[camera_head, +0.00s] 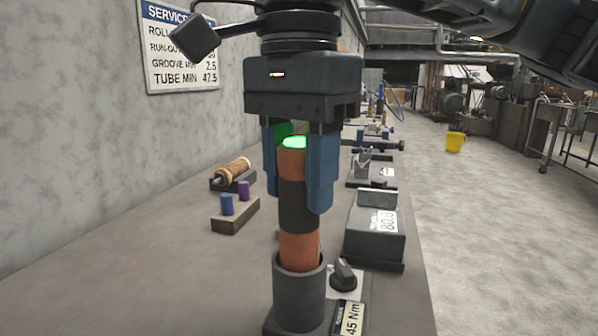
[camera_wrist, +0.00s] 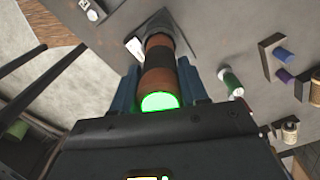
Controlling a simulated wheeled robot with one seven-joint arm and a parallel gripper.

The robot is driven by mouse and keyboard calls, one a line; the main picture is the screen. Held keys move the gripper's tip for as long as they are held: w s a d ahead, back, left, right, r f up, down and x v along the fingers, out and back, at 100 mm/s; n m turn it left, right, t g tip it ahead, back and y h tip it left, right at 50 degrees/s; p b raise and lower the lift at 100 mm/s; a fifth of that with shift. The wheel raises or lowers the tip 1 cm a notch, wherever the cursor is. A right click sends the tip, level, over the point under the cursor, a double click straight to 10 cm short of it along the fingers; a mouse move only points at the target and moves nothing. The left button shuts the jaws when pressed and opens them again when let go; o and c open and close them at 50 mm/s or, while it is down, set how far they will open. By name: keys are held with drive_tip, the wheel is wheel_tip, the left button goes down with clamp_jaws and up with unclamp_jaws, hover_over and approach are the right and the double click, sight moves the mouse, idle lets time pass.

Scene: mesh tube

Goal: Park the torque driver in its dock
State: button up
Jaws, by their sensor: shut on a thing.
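The torque driver (camera_head: 298,205) is an orange and black cylinder with a lit green top. It stands about upright. My gripper (camera_head: 296,200) points down, its blue fingers shut on either side of the driver's upper part. The dock (camera_head: 299,290) is a dark grey cup on a base at the bottom of the head view. The driver's lower end is inside the cup's mouth; the rim hides its tip, so I cannot tell if it is fully seated. In the wrist view the driver (camera_wrist: 158,72) shows between the fingers, green end nearest the camera.
A black knob (camera_head: 343,273) and a 45 Nm label (camera_head: 349,318) sit beside the dock. A grey box with a display (camera_head: 376,235) stands behind to the right. A block with blue and purple pegs (camera_head: 236,216) and a cork-coloured roller (camera_head: 232,170) lie left.

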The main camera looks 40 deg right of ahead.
drive_tip(key=shift+f+b, duration=0.4)
idle(0.4)
drive_tip(key=o, duration=1.4)
drive_tip(key=shift+c, duration=0.2)
